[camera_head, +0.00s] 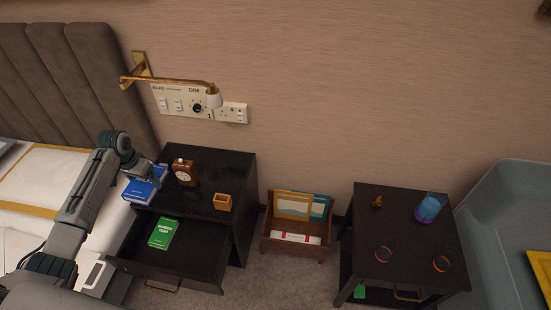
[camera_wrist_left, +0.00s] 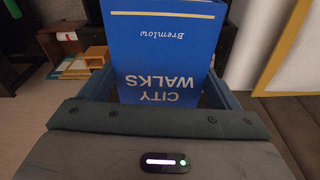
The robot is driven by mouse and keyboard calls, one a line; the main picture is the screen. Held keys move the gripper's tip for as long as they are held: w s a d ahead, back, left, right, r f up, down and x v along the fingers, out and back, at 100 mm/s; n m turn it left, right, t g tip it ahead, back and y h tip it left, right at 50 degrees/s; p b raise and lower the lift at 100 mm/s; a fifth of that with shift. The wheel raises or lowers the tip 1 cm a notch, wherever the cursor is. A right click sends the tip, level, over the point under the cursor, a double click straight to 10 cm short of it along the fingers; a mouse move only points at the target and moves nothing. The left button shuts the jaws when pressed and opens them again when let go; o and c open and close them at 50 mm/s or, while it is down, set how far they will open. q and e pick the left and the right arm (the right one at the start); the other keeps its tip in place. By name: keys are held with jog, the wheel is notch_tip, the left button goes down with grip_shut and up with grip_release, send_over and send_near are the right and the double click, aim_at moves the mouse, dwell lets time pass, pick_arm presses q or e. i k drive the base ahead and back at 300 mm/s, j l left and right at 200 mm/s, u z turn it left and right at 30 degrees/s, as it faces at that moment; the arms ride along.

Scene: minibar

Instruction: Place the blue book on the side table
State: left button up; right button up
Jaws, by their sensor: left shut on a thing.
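The blue book (camera_head: 143,189) is at the left edge of the dark nightstand in the head view. My left gripper (camera_head: 152,179) is shut on it. In the left wrist view the blue book (camera_wrist_left: 165,45) fills the space between my fingers, its cover reading "CITY WALKS" upside down. I cannot tell whether the book touches the nightstand. A dark side table (camera_head: 400,225) stands at the right, apart from the book. It bears a blue glass (camera_head: 429,208), two round coasters (camera_head: 384,254) and a small brown figure (camera_head: 377,202). My right gripper is not in view.
The nightstand (camera_head: 225,170) bears a wooden clock (camera_head: 184,172) and a small wooden box (camera_head: 222,202). Its open drawer (camera_head: 195,265) holds a green book (camera_head: 163,233). A wooden magazine rack (camera_head: 290,248) stands between the tables. A wall lamp (camera_head: 213,97) hangs above; a grey-blue armchair (camera_head: 500,215) is far right.

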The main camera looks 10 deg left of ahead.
aim_at(411, 250)
jog(key=k+z, duration=0.1)
jog(key=z, duration=0.3)
jog(key=k+l+z, duration=0.1)
jog(key=z, duration=0.3)
jog(key=l+z, duration=0.15)
jog(key=z, duration=0.25)
jog(key=k+l+z, duration=0.1)
jog(key=z, duration=0.3)
